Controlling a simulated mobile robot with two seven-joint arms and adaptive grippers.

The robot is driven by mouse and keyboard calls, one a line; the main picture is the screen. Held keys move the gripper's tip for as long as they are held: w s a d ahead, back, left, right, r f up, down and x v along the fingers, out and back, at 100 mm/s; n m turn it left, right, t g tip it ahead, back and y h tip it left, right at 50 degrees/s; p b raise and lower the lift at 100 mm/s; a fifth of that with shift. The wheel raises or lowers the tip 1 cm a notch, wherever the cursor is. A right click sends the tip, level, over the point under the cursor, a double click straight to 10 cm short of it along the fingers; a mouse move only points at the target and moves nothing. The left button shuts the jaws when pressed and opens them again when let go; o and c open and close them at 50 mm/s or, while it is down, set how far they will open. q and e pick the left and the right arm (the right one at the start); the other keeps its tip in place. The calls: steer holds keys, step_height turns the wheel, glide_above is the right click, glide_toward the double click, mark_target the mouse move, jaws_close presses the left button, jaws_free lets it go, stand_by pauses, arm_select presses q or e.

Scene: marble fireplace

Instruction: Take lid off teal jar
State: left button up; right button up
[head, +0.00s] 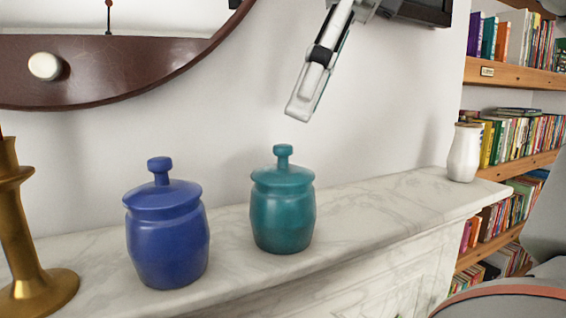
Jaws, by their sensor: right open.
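The teal jar (282,220) stands upright on the marble mantel, right of a blue jar. Its teal lid (283,176) with a mushroom-shaped knob (283,152) sits on top of it. My right gripper (300,108) comes down from the top of the head view, above and slightly right of the knob. It is open, empty and apart from the lid. Its fingers overlap from this angle, so the gap between them is hard to see. My left gripper is not in view.
A similar lidded blue jar (167,240) stands close on the left. A brass candlestick (28,255) is at the far left, below a round mirror frame (130,72). The marble mantel (375,212) is clear between teal jar and vase.

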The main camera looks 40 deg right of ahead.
mark_target(288, 145)
steer(key=shift+w+d, duration=0.1)
steer(key=shift+f, duration=0.3)
steer(key=shift+b+x, duration=0.4)
steer(key=shift+x, duration=0.5)
steer(key=x, duration=0.3)
steer(key=b+x, duration=0.1)
steer(key=x, duration=0.1)
steer(key=shift+w+d+f, duration=0.1)
steer(key=shift+w, duration=0.2)
steer(key=c, duration=1.2)
